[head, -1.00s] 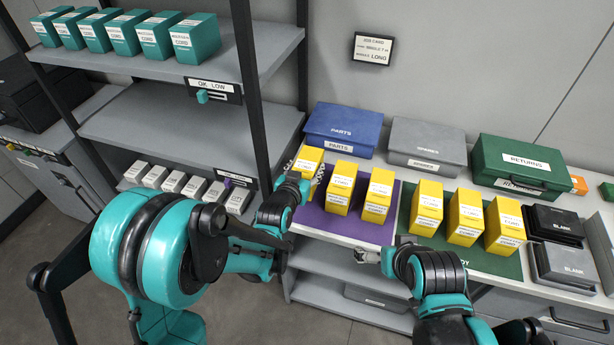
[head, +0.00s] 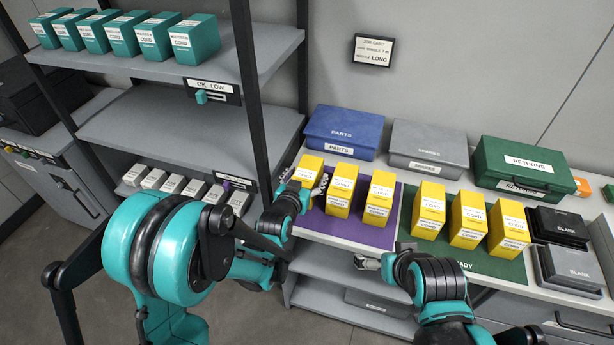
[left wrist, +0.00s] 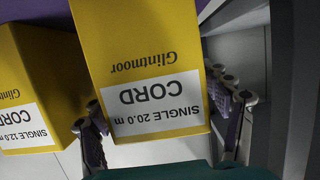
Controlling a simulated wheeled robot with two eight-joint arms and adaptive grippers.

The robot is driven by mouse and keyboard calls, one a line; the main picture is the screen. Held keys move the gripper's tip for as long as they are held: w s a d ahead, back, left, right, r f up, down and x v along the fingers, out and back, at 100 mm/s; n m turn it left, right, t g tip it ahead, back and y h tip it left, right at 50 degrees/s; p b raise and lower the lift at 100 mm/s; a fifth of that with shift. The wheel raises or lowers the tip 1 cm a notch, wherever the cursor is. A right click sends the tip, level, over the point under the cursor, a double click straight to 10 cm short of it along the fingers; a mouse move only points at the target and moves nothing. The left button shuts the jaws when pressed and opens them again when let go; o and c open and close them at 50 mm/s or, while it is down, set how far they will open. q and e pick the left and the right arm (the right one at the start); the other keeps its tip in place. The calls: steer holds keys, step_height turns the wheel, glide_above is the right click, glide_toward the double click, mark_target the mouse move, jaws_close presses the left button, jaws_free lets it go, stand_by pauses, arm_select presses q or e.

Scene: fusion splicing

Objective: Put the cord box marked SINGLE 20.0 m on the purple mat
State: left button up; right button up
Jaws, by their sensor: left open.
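The yellow cord box marked SINGLE 20.0 m (left wrist: 155,70) fills the middle of the left wrist view, its lettering upside down. In the head view it is the leftmost yellow box (head: 309,166), partly hidden by my gripper. My left gripper (head: 304,186) is open, with one finger on each side of this box; both fingers also show in the left wrist view (left wrist: 165,125). The purple mat (head: 375,236) lies under and in front of neighbouring yellow boxes; I cannot tell whether the 20.0 m box stands on it. My right gripper (head: 366,262) is low before the table; its opening is unclear.
A box marked SINGLE 12.0 m (left wrist: 30,90) stands close on the left in the wrist view. A green mat (head: 470,262) holds several yellow boxes. Blue (head: 343,127), grey and green cases stand behind. A shelf post (head: 245,90) rises near my left arm.

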arm_select(q)
steer(key=s+a+r+n+g+y+p, duration=0.1)
steer(key=s+a+r+g, duration=0.1)
steer(key=s+a, duration=0.4)
steer(key=s+a+r+n+g+y, duration=0.1)
steer(key=s+a, duration=0.5)
steer(key=s, duration=0.7)
steer(key=s+a+r+n+g+y+p, duration=0.1)
steer(key=s+a+r+g+y, duration=0.1)
steer(key=s+a, duration=0.3)
steer(key=s+r+g, duration=0.1)
steer(key=s, duration=0.3)
steer(key=shift+s+a+r+n+g+y+p, duration=0.2)
steer(key=shift+a+r+n+g+y+p, duration=0.1)
steer(key=shift+a+r+g+p, duration=0.1)
